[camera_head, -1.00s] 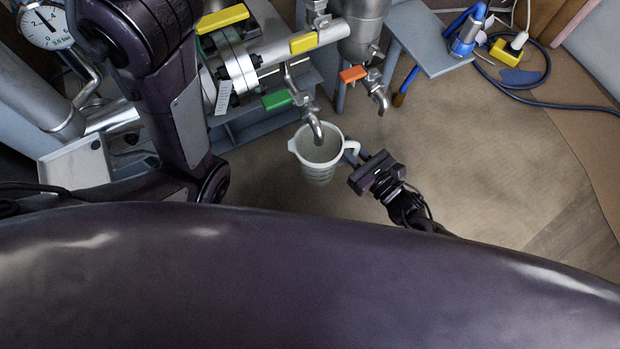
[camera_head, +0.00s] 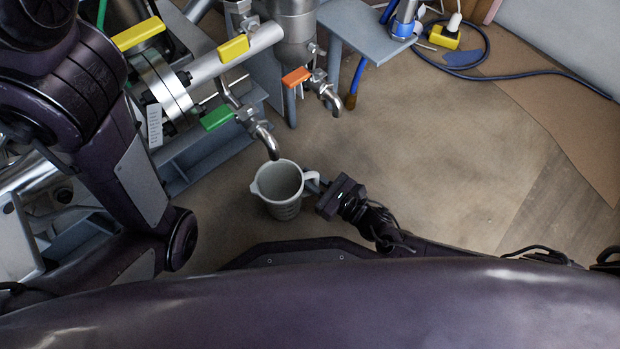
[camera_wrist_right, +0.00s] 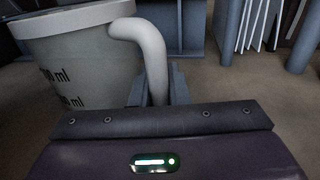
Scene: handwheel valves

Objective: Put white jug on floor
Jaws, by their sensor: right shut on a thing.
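The white jug (camera_head: 279,190) is upright, with its open top towards the head camera and its handle on the right. It looks empty. My right gripper (camera_head: 318,184) is shut on the jug's handle. In the right wrist view the jug (camera_wrist_right: 85,75) fills the upper left, with "ml" marks on its wall, and its handle runs down between my right gripper's fingers (camera_wrist_right: 158,88). I cannot tell whether the jug's base touches the floor (camera_head: 440,150). My left arm is at the left of the head view, but its gripper does not show.
A spout (camera_head: 264,140) with a green-handled valve (camera_head: 217,117) is just above and behind the jug. Another tap with an orange handle (camera_head: 296,76) is to its right. A grey stool-like table (camera_head: 375,32) and a blue cable (camera_head: 545,73) are farther back. The floor to the right is clear.

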